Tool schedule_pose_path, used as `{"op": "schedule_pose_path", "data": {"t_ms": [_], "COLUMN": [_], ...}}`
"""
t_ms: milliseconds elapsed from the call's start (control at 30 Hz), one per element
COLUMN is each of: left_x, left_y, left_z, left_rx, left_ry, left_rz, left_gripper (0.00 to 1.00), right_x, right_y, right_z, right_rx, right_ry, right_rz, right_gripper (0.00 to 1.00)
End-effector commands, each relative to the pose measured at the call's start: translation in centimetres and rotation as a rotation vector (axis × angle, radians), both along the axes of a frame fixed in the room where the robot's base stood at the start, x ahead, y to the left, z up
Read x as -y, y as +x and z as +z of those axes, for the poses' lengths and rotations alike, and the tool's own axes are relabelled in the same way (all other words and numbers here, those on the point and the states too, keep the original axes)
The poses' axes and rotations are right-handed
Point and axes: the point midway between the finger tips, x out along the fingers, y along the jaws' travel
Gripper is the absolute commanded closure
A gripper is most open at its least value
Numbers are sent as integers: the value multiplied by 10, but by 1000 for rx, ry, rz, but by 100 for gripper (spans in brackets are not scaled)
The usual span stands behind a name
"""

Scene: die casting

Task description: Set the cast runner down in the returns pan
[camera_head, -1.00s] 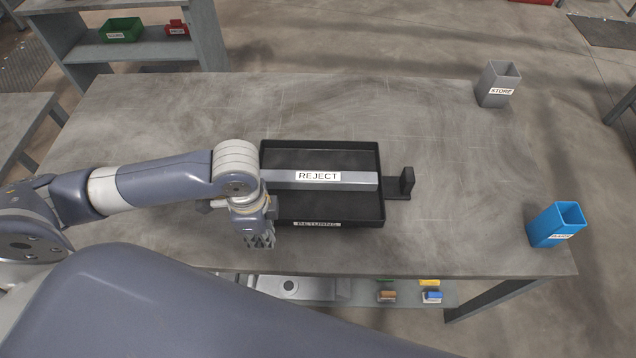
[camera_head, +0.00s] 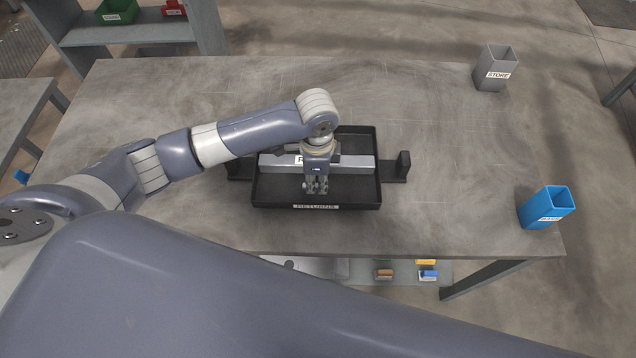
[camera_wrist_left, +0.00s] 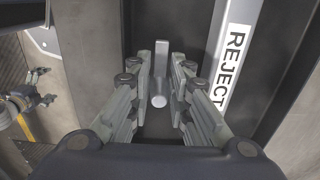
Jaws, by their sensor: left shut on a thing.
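The returns pan (camera_head: 362,200) is a black tray on the grey table, with a RETURNS label on its near wall. A grey bar (camera_head: 358,165) with a REJECT label crosses it. My left gripper (camera_head: 316,188) points down over the near part of the pan, on the near side of the bar. In the left wrist view the cast runner (camera_wrist_left: 159,84), a small light grey piece with a round end, sits between the fingers of the left gripper (camera_wrist_left: 161,98), which is shut on it. Dark pan floor shows behind the runner; I cannot tell whether it touches.
Black upright brackets stand at the pan's right (camera_head: 403,165) and left sides. A grey STORE bin (camera_head: 496,68) stands at the far right and a blue bin (camera_head: 546,207) at the near right.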

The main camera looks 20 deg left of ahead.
Motion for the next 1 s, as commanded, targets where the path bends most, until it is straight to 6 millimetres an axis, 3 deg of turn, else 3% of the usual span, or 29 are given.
{"op": "schedule_pose_path", "data": {"t_ms": [300, 633, 667, 700, 1000], "left_x": [2, 2, 2, 2, 2], "left_y": [3, 3, 3, 3, 3], "left_z": [-34, -37, -38, -37, -37], "left_rx": [2, 2, 2, 2, 2], "left_ry": [0, 0, 0, 0, 0], "left_rz": [0, -1, -1, -1, -1], "left_gripper": [100, 100, 80, 73, 73], "right_x": [-7, -6, -6, -5, -1], "right_y": [0, 0, 0, 0, 0], "right_z": [12, 11, 11, 11, 11], "right_rx": [0, 0, 0, 1, 1], "right_ry": [8, 7, 7, 6, 1], "right_rz": [0, 0, 0, 0, 0], "right_gripper": [0, 0, 0, 0, 0]}}
